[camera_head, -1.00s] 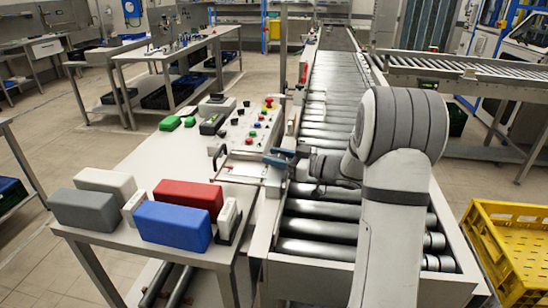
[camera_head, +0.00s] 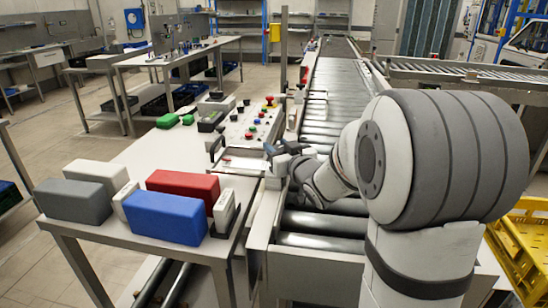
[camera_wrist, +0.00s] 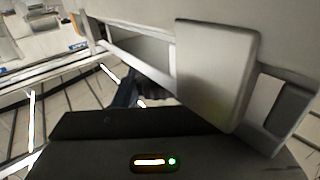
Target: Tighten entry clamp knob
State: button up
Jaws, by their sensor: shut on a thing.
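My gripper (camera_head: 282,149) is at the left rail of the roller conveyor, just right of the control table. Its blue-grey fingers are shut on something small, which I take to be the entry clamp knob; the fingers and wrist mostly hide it. In the wrist view a dark, rounded part (camera_wrist: 152,91) shows beyond my black gripper body, beside a blue finger (camera_wrist: 125,92). I cannot make out the knob's outline or how far it is turned.
The roller conveyor (camera_head: 325,115) runs away from me. The table left of it holds red (camera_head: 183,184), blue (camera_head: 165,217), and grey (camera_head: 73,202) blocks and a button panel (camera_head: 250,125). A yellow crate (camera_head: 525,245) stands at the right.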

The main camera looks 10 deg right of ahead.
jog(key=shift+d+f+m+h+b, duration=0.1)
jog(key=shift+m+h+b, duration=0.3)
jog(key=shift+h, duration=0.2)
jog(key=o, duration=1)
jog(key=shift+s+d, duration=0.25)
jog(key=shift+s, duration=1.05)
jog(key=shift+s+d, duration=0.2)
jog(key=shift+s, duration=1.1)
jog(key=shift+s+d, duration=0.25)
jog(key=shift+s, duration=1.05)
